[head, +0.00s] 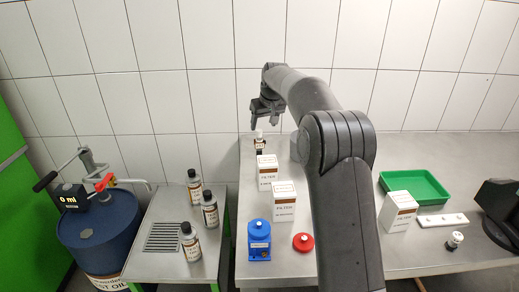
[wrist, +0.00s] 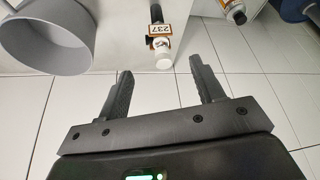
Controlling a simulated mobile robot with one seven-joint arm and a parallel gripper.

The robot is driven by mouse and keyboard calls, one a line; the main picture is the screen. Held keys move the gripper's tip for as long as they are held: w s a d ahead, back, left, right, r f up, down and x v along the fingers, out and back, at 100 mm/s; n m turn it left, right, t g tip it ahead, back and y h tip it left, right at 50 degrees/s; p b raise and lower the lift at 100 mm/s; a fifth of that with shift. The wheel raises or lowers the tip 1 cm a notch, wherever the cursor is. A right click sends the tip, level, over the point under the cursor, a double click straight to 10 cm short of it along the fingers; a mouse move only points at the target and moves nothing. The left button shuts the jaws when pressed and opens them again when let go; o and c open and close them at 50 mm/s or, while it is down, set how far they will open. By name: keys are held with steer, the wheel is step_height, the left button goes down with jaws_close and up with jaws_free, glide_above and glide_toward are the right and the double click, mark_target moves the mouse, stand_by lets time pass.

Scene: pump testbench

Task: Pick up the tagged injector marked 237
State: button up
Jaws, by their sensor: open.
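The tagged injector (wrist: 159,44) shows in the wrist view with a tag reading 237. It has a dark shaft and a white end, and lies just beyond my gripper (wrist: 160,72), in line with the gap between the fingers. The fingers are spread, with nothing between them. In the head view my gripper (head: 265,119) is above the far left part of the bench. The injector (head: 259,145) shows small below it, partly hidden by a white box at its foot.
A grey round cup (wrist: 55,45) is left of the injector in the wrist view. White filter boxes (head: 284,205), a blue device (head: 259,240), a red cap (head: 303,242) and a green tray (head: 430,184) stand on the bench. Several bottles (head: 209,210) stand on the left side table.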

mark_target(260, 139)
steer(key=x, duration=0.5)
steer(key=shift+f, duration=0.25)
steer(key=x, duration=0.5)
steer(key=shift+w+d, duration=0.15)
steer(key=shift+w, duration=0.15)
steer(key=c, duration=1.2)
